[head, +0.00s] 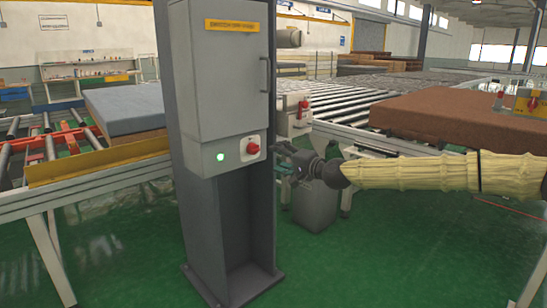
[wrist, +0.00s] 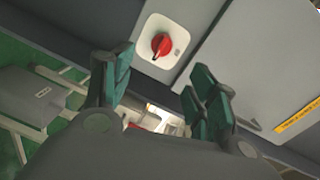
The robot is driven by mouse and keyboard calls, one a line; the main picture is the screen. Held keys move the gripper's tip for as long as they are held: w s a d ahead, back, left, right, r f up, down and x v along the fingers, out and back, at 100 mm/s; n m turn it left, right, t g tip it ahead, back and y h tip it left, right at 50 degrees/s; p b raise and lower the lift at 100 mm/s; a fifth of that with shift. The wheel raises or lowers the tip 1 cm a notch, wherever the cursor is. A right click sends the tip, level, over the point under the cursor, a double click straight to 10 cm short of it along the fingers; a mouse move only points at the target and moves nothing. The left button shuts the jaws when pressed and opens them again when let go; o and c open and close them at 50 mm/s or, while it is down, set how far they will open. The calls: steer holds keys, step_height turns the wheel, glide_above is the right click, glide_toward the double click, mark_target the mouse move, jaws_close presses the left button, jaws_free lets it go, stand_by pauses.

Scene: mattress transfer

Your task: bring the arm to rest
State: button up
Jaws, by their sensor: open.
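My gripper (head: 283,165) reaches in from the right in the head view, on my arm in its pale quilted sleeve. Its tip is close to the right side of a grey control cabinet (head: 222,60), near a red rotary switch (head: 253,148). In the wrist view my gripper (wrist: 162,88) has its two green-padded fingers spread wide with nothing between them. The red switch (wrist: 161,45) shows beyond the fingers on its white plate, apart from them. A green lamp (head: 220,157) is lit left of the switch.
A roller conveyor (head: 345,98) runs behind the cabinet. A brown mattress (head: 450,112) lies at right and a blue-grey one (head: 125,106) at left. A grey box (head: 315,207) stands on the floor below my gripper. The green floor (head: 390,260) in front is clear.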

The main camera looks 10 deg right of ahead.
steer(key=s+a+f+n+g, duration=0.15)
steer(key=s+a+f, duration=0.3)
steer(key=f, duration=0.55)
steer(key=s+a+f+g+h, duration=0.15)
steer(key=s+a+f, duration=0.3)
steer(key=f, duration=0.45)
steer(key=s+a+f+n+g+y, duration=0.1)
steer(key=s+a+f+g, duration=0.3)
steer(key=f, duration=0.6)
steer(key=s+d+f+n+g+h, duration=0.1)
steer(key=s+f+n+g+h, duration=0.15)
steer(key=s+f, duration=1.8)
steer(key=s+d+f+g+h, duration=0.1)
steer(key=s+d+f, duration=0.15)
steer(key=s, duration=0.35)
steer(key=s+d+f+n+g+h, duration=0.1)
steer(key=s+d+f, duration=0.15)
steer(key=s, duration=0.25)
steer(key=s+d+f+g+h, duration=0.1)
steer(key=s+d+f, duration=0.15)
steer(key=s, duration=0.35)
steer(key=s+d+n+g+h, duration=0.2)
steer(key=s+d+h, duration=0.2)
steer(key=s+d, duration=0.9)
step_height(320, 180, up, 17)
steer(key=a+p, duration=0.1)
steer(key=p, duration=1.6)
steer(key=shift+s+a, duration=0.35)
steer(key=shift+a, duration=0.05)
steer(key=shift+r, duration=0.1)
